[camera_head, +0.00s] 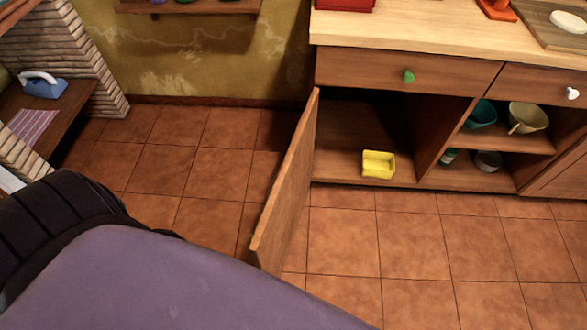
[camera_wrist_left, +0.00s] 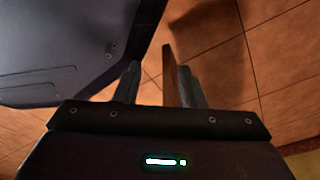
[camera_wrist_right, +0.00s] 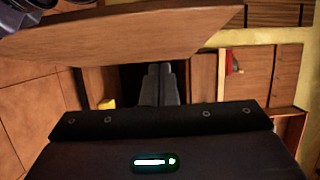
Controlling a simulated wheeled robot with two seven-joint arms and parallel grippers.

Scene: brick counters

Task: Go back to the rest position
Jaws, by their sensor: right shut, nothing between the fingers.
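The cabinet door (camera_head: 287,190) stands swung open over the tiled floor, and the compartment behind it is exposed. A yellow box (camera_head: 378,164) sits inside that compartment. In the left wrist view my left gripper (camera_wrist_left: 162,85) has its fingers apart, with the edge of a brown board (camera_wrist_left: 170,75) showing between or beyond them. Floor shows beside the board, and I see no grip on it. In the right wrist view my right gripper (camera_wrist_right: 160,84) has its fingers together and holds nothing. A wooden panel (camera_wrist_right: 120,35) spans the view above its fingertips. Neither gripper shows in the head view.
The counter (camera_head: 430,38) runs along the back right, with drawers below. A shelf at right holds bowls, including a teal one (camera_head: 482,114). A brick-sided unit at left holds a blue iron (camera_head: 42,84). The tiled floor between is clear.

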